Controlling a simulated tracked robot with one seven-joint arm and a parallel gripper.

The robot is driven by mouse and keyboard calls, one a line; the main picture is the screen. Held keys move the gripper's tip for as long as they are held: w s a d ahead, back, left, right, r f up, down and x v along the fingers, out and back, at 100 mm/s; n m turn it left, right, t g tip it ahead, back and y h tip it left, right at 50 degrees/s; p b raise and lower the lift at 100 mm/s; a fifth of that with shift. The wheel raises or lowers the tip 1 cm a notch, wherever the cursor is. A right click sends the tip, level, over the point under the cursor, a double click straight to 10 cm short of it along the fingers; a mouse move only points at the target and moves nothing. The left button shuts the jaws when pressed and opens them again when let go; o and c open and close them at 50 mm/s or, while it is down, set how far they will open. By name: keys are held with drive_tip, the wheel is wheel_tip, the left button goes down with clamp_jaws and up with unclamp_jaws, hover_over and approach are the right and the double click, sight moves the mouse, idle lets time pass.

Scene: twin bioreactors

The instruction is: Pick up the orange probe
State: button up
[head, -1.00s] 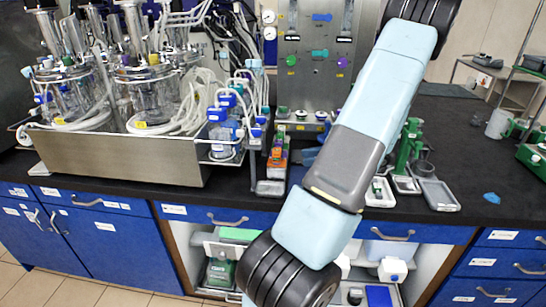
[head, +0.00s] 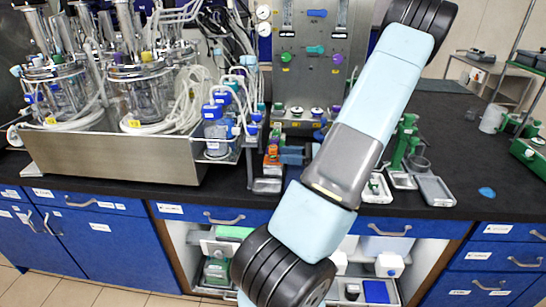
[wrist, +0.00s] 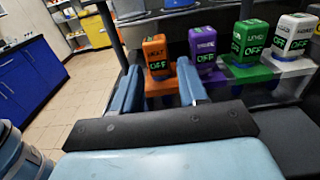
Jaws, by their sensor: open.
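The orange probe (wrist: 157,57) is a block with a dark label and green "OFF" lettering in the wrist view. It stands upright in an orange base, first in a row of coloured blocks. In the head view it is a small orange patch (head: 271,162) beside the steel tray, just left of my arm. My gripper (wrist: 159,66) is open, its two blue fingers on either side of the orange probe in the picture. Contact cannot be told. In the head view its blue fingers (head: 292,155) show partly behind my arm, just right of the orange probe.
A purple block (wrist: 202,48), a green block (wrist: 247,44) and a white block (wrist: 292,36) stand to the right of the orange one. A steel tray (head: 110,160) with glass vessels stands left. A green stand (head: 404,143) is right on the black bench.

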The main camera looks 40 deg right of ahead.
sight(273, 154)
drive_tip(key=x, duration=0.5)
drive_tip(key=shift+a, duration=0.1)
drive_tip(key=c, duration=0.8)
